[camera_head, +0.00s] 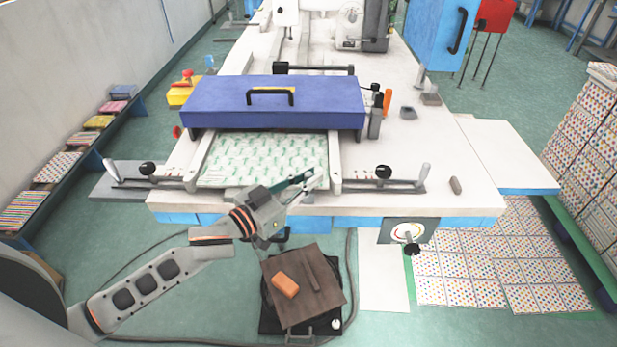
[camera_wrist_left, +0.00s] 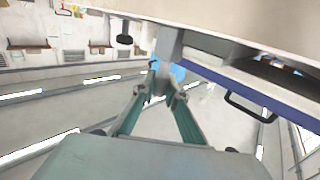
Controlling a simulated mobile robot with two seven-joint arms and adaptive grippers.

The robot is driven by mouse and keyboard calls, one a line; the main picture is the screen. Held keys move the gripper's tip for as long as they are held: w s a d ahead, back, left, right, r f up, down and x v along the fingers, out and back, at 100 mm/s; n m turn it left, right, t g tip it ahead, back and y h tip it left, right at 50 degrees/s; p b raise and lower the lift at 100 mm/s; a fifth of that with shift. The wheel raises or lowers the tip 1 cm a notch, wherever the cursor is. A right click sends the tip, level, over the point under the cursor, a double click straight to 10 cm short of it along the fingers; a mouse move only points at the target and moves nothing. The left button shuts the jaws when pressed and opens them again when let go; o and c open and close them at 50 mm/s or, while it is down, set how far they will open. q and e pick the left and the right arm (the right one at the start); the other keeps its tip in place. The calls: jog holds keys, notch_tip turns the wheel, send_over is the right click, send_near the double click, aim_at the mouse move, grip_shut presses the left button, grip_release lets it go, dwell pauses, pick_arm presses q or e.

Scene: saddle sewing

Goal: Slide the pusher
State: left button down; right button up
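I cannot tell for sure which part is the pusher. A long blue box with a black handle (camera_head: 271,97) lies across the machine table, behind a green-and-white patterned sheet (camera_head: 262,155). The blue box also shows at the right in the left wrist view (camera_wrist_left: 240,88). My left gripper (camera_head: 308,178) is at the sheet's front right corner. In the left wrist view its two green fingers (camera_wrist_left: 163,88) converge near the end of a grey post (camera_wrist_left: 169,46). The tips are close together, and whether they grip the post is unclear. My right gripper is not in view.
Knobbed rails stand at the table's front left (camera_head: 148,169) and front right (camera_head: 383,172). A brown board (camera_head: 318,270) with an orange block (camera_head: 285,285) is below the front edge. Patterned sheets (camera_head: 500,262) cover the floor at the right.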

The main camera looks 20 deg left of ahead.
pick_arm(q)
jog(key=shift+w+a+r+p, duration=0.1)
jog(key=shift+w+a+p, duration=0.2)
jog(key=shift+w, duration=0.5)
jog(key=shift+w+a+r+p, duration=0.15)
jog(key=shift+w+p, duration=0.1)
jog(key=shift+w, duration=0.5)
jog(key=shift+w+a+f, duration=0.1)
jog(key=shift+w+f, duration=0.1)
jog(key=shift+w, duration=0.15)
jog(key=c, duration=2)
grip_release()
jog(key=shift+s, duration=0.15)
jog(key=shift+s+a+f, duration=0.1)
jog(key=shift+s+a, duration=0.1)
jog(key=shift+s, duration=0.05)
jog(key=v, duration=1.1)
